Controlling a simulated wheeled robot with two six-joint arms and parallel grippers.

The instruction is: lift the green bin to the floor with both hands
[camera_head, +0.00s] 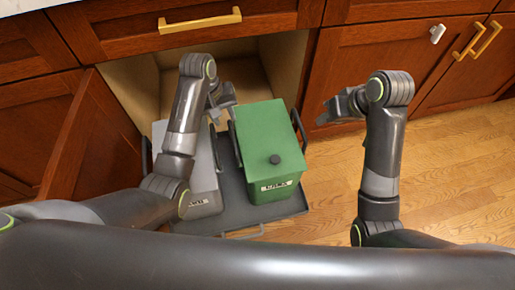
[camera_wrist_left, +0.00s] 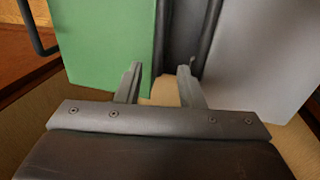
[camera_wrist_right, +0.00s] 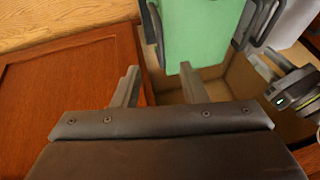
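The green bin (camera_head: 265,135) stands on the pull-out tray (camera_head: 285,208), with a black knob on its top and a dark handle (camera_head: 299,128) on its right side. My left gripper (camera_head: 222,100) is at the bin's far left, by the gap between it and a grey bin. In the left wrist view its fingers (camera_wrist_left: 160,70) are apart and empty, with the green bin's side (camera_wrist_left: 105,40) ahead. My right gripper (camera_head: 335,106) is right of the green bin, clear of it. In the right wrist view its fingers (camera_wrist_right: 158,72) are open and empty, below the green bin (camera_wrist_right: 195,35).
The grey bin (camera_head: 203,160) stands left of the green bin on the same tray. An open cabinet door (camera_head: 95,135) is at the left, and closed cabinet fronts (camera_head: 395,65) are at the right. The wooden floor (camera_head: 450,170) at the right is clear.

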